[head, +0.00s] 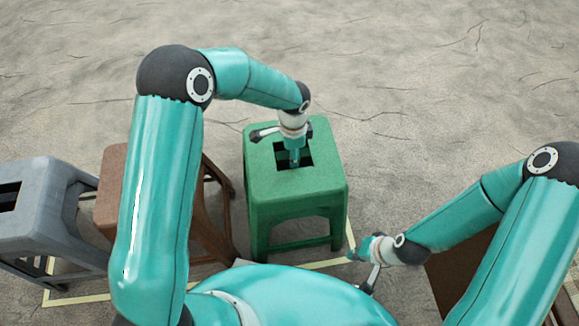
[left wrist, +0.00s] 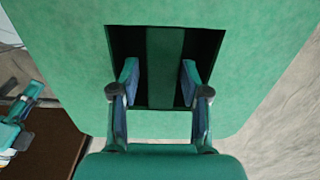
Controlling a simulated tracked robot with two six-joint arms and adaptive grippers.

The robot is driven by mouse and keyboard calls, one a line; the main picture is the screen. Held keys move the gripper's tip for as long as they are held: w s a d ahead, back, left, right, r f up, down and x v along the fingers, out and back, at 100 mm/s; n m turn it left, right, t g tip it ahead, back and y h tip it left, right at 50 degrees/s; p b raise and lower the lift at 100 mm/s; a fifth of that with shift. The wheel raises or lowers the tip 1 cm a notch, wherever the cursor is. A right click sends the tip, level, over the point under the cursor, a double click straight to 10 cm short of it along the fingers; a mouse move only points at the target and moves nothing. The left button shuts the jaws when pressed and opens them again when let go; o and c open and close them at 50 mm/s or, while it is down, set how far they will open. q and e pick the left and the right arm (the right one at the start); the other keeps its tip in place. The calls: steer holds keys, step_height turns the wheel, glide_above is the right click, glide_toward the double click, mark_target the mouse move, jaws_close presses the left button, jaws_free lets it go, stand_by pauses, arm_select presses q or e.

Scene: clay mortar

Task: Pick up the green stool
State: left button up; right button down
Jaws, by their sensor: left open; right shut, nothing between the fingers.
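The green stool (head: 320,190) stands upright on the floor in the middle of the head view. Its seat has a square opening, and in the left wrist view the seat (left wrist: 240,45) fills most of the picture, with a green bar (left wrist: 165,65) crossing the opening. My left gripper (head: 294,160) points down at the opening; in the left wrist view its two fingers (left wrist: 158,88) are spread apart, one on each side of the bar. Whether they touch it I cannot tell. My right gripper (head: 357,256) is shut and empty, low at the right of the stool.
A brown stool (head: 110,185) and a grey stool (head: 40,200) stand to the left of the green stool, the brown one partly hidden by my left arm. A brown box-like object (head: 455,270) lies at the right under my right arm. Yellow tape (head: 75,300) marks the floor. The cracked floor behind is clear.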

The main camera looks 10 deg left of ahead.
arm_select(q)
steer(key=shift+f, duration=0.75)
jaws_close()
steer(key=shift+r, duration=0.15)
steer(key=shift+w+r, duration=0.1)
steer(key=shift+r, duration=0.7)
step_height(320, 180, up, 18)
steer(key=p, duration=0.4)
steer(key=shift+r, duration=0.2)
